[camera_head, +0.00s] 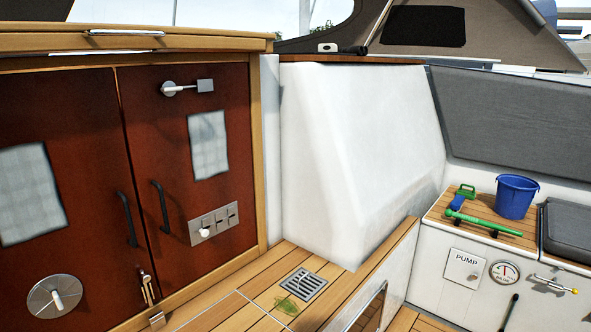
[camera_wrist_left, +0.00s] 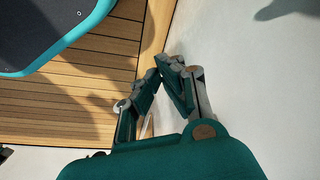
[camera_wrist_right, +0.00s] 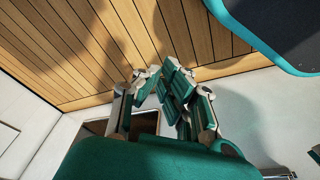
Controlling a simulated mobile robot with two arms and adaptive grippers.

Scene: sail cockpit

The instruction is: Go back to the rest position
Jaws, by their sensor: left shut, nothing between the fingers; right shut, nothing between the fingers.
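Neither of my arms shows in the head view. My left gripper (camera_wrist_left: 162,76) shows in the left wrist view, its fingertips together and nothing between them. Beyond it are the slatted wooden cockpit floor (camera_wrist_left: 75,100) and a white wall (camera_wrist_left: 245,60). My right gripper (camera_wrist_right: 162,78) shows in the right wrist view, also shut and empty. It hangs over wooden slats (camera_wrist_right: 60,45), beside a white surface (camera_wrist_right: 245,90). No loose object touches either gripper.
Red-brown cabinet doors (camera_head: 90,110) with dark handles stand at the left. A white moulded block (camera_head: 350,150) fills the middle. A blue bucket (camera_head: 516,196) and a green-handled tool (camera_head: 482,222) sit on the right bench. A drain grate (camera_head: 303,284) lies in the wooden step.

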